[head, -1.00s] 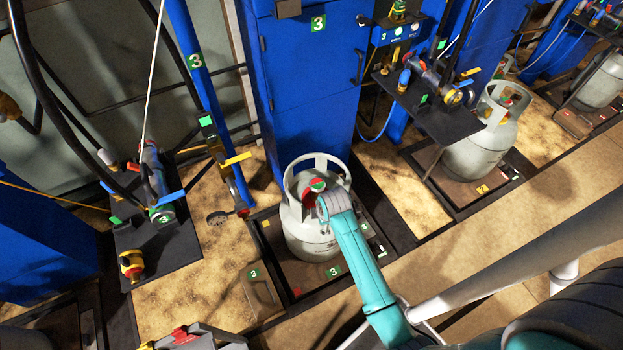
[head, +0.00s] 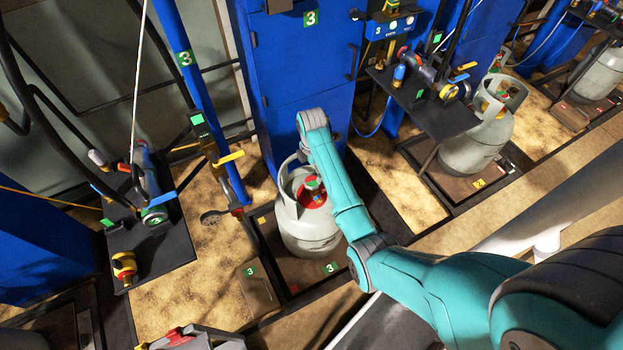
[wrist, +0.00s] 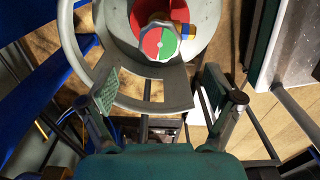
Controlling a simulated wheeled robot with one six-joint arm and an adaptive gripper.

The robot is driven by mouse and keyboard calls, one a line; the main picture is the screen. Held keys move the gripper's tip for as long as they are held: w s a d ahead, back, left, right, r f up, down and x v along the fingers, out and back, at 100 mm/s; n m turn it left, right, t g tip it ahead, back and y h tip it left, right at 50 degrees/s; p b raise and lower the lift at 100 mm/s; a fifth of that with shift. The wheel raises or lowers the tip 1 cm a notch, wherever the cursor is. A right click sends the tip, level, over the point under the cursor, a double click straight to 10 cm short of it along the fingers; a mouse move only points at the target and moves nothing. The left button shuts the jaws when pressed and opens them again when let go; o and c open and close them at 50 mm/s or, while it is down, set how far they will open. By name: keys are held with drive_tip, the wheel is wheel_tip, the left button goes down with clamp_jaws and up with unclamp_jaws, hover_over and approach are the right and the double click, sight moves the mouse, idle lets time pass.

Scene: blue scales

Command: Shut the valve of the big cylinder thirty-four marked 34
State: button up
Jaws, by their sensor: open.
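A grey-white gas cylinder (head: 300,230) stands on a dark scale platform in the middle of the head view, with an open collar around its top. Inside the collar sits a valve with a round red and green handwheel (wrist: 158,42), seen from above in the wrist view. The handwheel also shows small in the head view (head: 312,185). I cannot read a 34 on the cylinder. My gripper (wrist: 165,92) is open and empty. Its fingers appear either side of the collar's near rim, with the handwheel beyond them. In the head view my arm hides the gripper.
A blue cabinet (head: 300,90) rises right behind the cylinder. A blue post (head: 215,110) stands to its left, and a black shelf (head: 165,240) with fittings is further left. Another cylinder (head: 478,140) stands at the right, beneath a black shelf with hoses.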

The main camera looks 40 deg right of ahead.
sight(312, 181)
wheel_tip(312, 181, down, 7)
idle(0.3)
drive_tip(key=c, duration=1.1)
